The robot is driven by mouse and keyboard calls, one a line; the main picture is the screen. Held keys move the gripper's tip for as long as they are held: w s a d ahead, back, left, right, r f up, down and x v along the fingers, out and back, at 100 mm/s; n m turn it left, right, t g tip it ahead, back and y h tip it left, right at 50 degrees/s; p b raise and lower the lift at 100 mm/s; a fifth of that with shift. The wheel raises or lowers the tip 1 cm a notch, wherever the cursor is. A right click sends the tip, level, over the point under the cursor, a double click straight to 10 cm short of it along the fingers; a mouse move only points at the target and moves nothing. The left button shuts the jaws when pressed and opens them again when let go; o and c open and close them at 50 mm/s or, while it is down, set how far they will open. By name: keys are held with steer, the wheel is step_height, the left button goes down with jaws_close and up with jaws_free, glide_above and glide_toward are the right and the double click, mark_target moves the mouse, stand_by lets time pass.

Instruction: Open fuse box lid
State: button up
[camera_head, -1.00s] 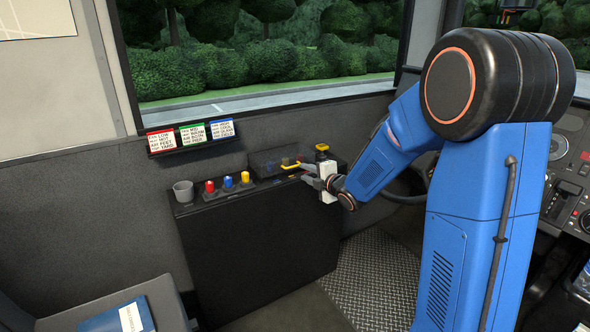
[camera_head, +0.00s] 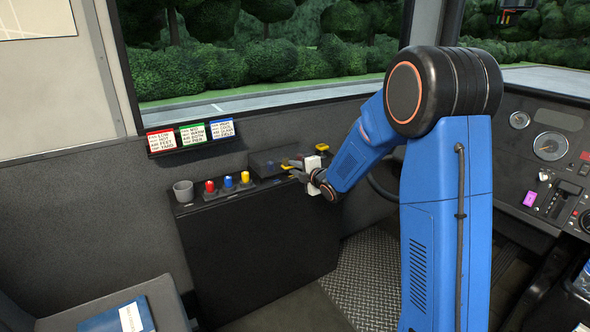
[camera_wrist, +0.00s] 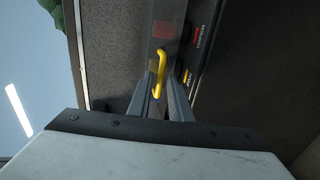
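The fuse box (camera_head: 264,166) is a low dark box on top of the black console by the window. Its lid looks shut and has a yellow handle (camera_head: 288,168). My gripper (camera_head: 293,169) is at the handle, reaching in from the right. In the wrist view the handle (camera_wrist: 160,72) runs lengthwise, with its lower end between my two fingers (camera_wrist: 160,92). The fingers look apart, on either side of the handle; firm contact does not show. My wrist and fingers partly hide the handle and the box's right end in the head view.
Red (camera_head: 210,187), blue (camera_head: 228,182) and yellow (camera_head: 245,178) knobs and a grey cup (camera_head: 183,190) stand left of the box. A yellow-topped button (camera_head: 322,148) is behind my wrist. Label cards (camera_head: 193,134) hang on the wall. The dashboard (camera_head: 545,150) is at right.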

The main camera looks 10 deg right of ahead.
jaws_close()
stand_by(1.1)
steer(key=shift+r, duration=0.1)
